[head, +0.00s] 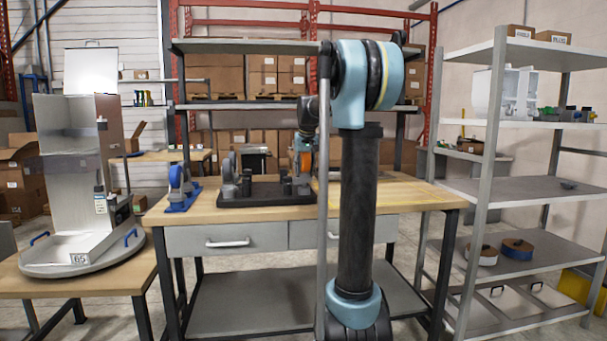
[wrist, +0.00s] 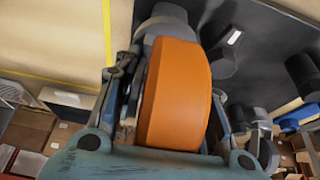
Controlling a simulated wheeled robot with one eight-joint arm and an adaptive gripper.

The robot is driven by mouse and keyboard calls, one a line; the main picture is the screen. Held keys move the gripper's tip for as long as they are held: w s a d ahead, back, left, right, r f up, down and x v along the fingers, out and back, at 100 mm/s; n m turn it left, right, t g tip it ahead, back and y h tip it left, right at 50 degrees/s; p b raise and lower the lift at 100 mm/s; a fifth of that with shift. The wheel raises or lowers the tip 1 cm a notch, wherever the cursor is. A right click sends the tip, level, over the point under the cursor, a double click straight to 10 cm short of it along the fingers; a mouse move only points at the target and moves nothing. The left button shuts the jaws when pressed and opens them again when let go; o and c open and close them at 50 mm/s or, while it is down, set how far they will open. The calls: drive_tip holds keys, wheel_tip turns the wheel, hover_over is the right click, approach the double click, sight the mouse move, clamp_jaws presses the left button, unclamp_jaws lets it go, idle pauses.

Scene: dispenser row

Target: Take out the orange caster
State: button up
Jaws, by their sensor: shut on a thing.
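The orange caster (wrist: 178,95) fills the middle of the wrist view, with a grey part at its top end. My gripper (wrist: 172,112) is shut on it, one finger on each side of the wheel. In the head view the orange caster (head: 304,160) is a small patch at my gripper (head: 305,146), over the right part of a black tray (head: 262,200). My arm hides the area to the right. I cannot tell whether the caster's lower end still sits in the tray.
Grey casters (head: 229,182) stand in the tray's left part. A blue caster-like item (head: 181,190) stands left of the tray on the wooden workbench (head: 420,190). A round turntable stand (head: 75,262) is at left. Grey shelving (head: 490,130) stands at right.

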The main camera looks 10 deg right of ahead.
drive_tip(key=shift+r, duration=0.75)
drive_tip(key=shift+r, duration=2.35)
